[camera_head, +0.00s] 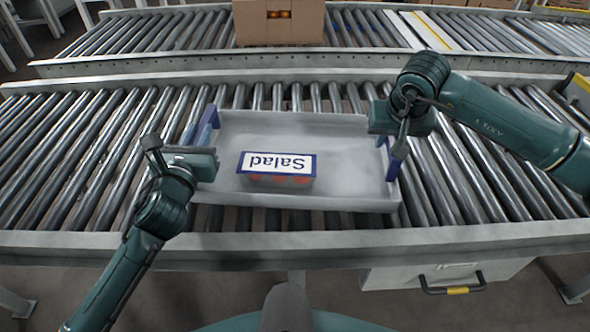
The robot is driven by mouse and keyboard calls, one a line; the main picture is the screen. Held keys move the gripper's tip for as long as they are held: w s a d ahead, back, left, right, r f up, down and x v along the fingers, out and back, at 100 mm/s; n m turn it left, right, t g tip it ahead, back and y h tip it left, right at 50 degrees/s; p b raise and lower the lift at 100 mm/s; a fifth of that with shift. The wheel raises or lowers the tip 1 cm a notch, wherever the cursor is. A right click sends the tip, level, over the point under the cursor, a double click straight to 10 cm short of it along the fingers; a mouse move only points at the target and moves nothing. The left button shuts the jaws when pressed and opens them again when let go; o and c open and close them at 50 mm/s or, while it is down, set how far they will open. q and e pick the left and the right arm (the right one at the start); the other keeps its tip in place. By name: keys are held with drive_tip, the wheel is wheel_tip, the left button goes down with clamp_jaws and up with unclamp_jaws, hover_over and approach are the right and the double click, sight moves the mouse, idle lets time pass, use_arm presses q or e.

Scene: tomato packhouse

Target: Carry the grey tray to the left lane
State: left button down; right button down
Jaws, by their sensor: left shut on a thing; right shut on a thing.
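The grey tray (345,190) lies over the near roller conveyor, at the middle of the view. It has blue handles at its left end (205,127) and right end. A punnet labelled "Salad" (279,167) with a blue edge and red contents sits inside it, left of centre. My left gripper (203,163) is shut at the tray's left end. My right gripper (390,122) is shut at the tray's right end, near the blue handle. The grippers hide their exact contact. I cannot tell whether the tray rests on the rollers or is slightly raised.
Bare rollers (70,150) lie left of the tray, and more lie to its right. A second conveyor runs behind, carrying a cardboard box (279,22) with orange-red contents. The near conveyor's metal rail (420,238) runs along the front. A grey drawer box (445,275) is below it.

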use_arm(q)
drive_tip(key=shift+d+f+b, duration=0.15)
drive_tip(key=shift+f+b, duration=0.35)
drive_tip(key=shift+f, duration=0.35)
use_arm(e)
drive_tip(key=shift+a+f, duration=0.3)
drive_tip(key=shift+f, duration=0.3)
use_arm(q)
drive_tip(key=c, duration=1.6)
unclamp_jaws()
drive_tip(key=shift+r, duration=0.2)
drive_tip(key=shift+c, duration=0.2)
use_arm(e)
drive_tip(key=c, duration=1.6)
unclamp_jaws()
drive_tip(key=shift+r, duration=0.2)
use_arm(q)
drive_tip(key=o, duration=0.3)
drive_tip(key=shift+r, duration=0.1)
use_arm(e)
drive_tip(key=o, duration=0.3)
drive_tip(key=shift+d, duration=0.2)
drive_tip(key=shift+f, duration=0.1)
use_arm(q)
drive_tip(key=s, duration=0.4)
drive_tip(key=s+a, duration=0.1)
drive_tip(key=s, duration=0.7)
drive_tip(key=shift+a, duration=0.15)
use_arm(e)
drive_tip(key=v, duration=1.2)
